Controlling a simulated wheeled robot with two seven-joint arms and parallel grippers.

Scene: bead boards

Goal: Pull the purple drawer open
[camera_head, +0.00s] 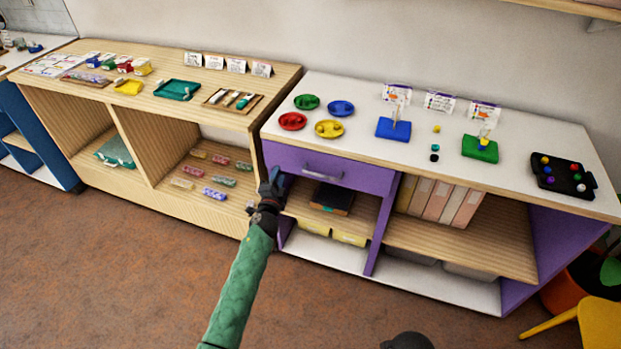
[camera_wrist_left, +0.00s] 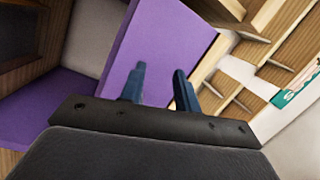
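The purple drawer (camera_head: 365,178) sits under the left part of the white top of the shelf unit. Its front looks flush with the unit, so it appears closed. A grey bar handle (camera_head: 323,175) is on the drawer front. My left gripper (camera_head: 275,180) is in front of the drawer's left end, left of the handle and apart from it. In the left wrist view the two blue fingers (camera_wrist_left: 160,88) are spread with nothing between them. A purple panel (camera_wrist_left: 160,45) lies beyond them; I cannot tell if it is the drawer front. The handle does not show there.
Colored plates (camera_head: 292,121), blue (camera_head: 393,129) and green boards (camera_head: 480,149), and a black bead tray (camera_head: 563,177) stand on the white top (camera_head: 450,170). A wooden shelf (camera_head: 200,215) adjoins at left. Floor (camera_head: 130,270) in front is clear; a yellow chair (camera_head: 600,322) stands at right.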

